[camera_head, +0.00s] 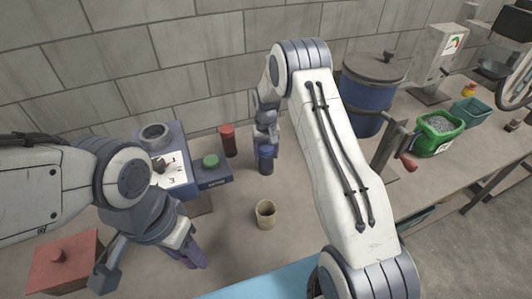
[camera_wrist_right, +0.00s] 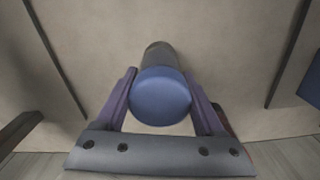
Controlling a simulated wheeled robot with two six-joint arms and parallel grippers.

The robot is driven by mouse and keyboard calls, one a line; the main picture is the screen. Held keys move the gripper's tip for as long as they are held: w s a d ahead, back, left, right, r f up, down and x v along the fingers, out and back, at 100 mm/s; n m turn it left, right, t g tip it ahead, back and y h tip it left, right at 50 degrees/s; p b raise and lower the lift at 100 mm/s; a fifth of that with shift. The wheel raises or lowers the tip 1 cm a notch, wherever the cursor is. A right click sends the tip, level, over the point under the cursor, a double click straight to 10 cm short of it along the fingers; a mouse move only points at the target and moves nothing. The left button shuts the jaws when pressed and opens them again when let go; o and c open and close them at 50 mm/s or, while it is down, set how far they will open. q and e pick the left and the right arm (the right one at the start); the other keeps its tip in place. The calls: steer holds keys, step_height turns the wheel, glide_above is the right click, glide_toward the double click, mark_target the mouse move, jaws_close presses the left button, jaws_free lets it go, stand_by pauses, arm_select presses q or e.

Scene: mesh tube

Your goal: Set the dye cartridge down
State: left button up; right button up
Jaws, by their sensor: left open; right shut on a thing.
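The dye cartridge is taken to be the blue cylinder (camera_head: 265,164), upright below my right gripper (camera_head: 266,146) near the back of the bench. In the right wrist view its round blue end (camera_wrist_right: 160,96) sits between the two purple fingers of my right gripper (camera_wrist_right: 161,98), which is shut on it. Whether its lower end touches the bench is not clear. My left gripper (camera_head: 191,254) is open, low at the left front, apart from the cartridge. Its fingers are partly hidden by its own wrist.
A red cylinder (camera_head: 228,140) stands just left of the cartridge. A beige cup (camera_head: 265,214) stands in front. A device with a green button (camera_head: 210,161) is at left, a red box (camera_head: 66,262) front left. A blue lidded pot (camera_head: 367,95) and green tub (camera_head: 438,141) are right.

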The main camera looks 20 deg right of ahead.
steer(key=shift+f, duration=0.2)
steer(key=o, duration=1.5)
steer(key=shift+r, duration=0.1)
steer(key=shift+r, duration=0.25)
step_height(320, 180, up, 10)
steer(key=b, duration=0.3)
steer(key=shift+r, duration=0.9)
